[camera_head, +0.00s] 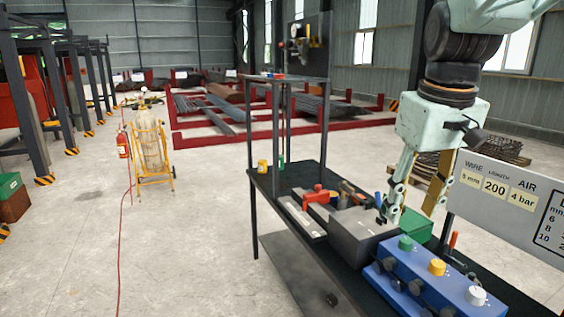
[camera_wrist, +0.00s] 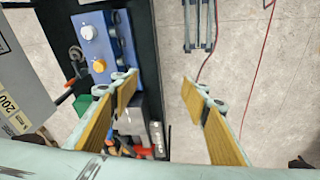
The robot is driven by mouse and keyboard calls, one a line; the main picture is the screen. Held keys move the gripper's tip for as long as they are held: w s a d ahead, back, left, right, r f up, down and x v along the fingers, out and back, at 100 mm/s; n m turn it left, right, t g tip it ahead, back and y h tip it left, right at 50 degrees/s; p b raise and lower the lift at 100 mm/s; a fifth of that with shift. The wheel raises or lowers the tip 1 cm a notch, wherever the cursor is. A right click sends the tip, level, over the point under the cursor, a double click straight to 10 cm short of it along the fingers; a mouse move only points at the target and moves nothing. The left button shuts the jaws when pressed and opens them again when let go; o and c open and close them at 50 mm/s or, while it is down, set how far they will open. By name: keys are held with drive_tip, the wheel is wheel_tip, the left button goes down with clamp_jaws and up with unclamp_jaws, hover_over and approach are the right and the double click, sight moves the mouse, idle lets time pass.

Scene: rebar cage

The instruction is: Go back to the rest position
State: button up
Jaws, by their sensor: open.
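My gripper (camera_head: 408,208) hangs from my arm at the right of the head view, over the black workbench (camera_head: 264,183). Its two fingers, with wood-coloured pads, are spread apart. The wrist view also shows the gripper (camera_wrist: 160,82) open, with nothing between the fingertips. Below it in that view are the bench's dark edge and bare floor. In the head view, the fingers appear above and behind the blue control box (camera_head: 432,296), near a grey box (camera_head: 362,238) and a green box (camera_head: 414,226). I cannot tell the exact height above them.
The blue box carries green, yellow and white knobs. Red-handled tools (camera_head: 318,195) lie on the bench. A sign panel (camera_head: 510,205) stands close right of the gripper. A yellow cylinder cart (camera_head: 152,150) and red hose (camera_head: 122,235) are left, with open floor between cart and bench.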

drive_tip(key=s+a+f+m+b, duration=0.1)
drive_tip(key=s+a+f+b, duration=0.1)
drive_tip(key=s, duration=1.1)
drive_tip(key=s+a+f+m+t+b, duration=0.1)
drive_tip(key=s+a+f, duration=0.3)
drive_tip(key=s, duration=1)
drive_tip(key=shift+s+f+t+b, duration=0.15)
drive_tip(key=shift+f+t+b, duration=0.15)
drive_tip(key=shift+f+b, duration=0.3)
drive_tip(key=shift+a+r, duration=0.1)
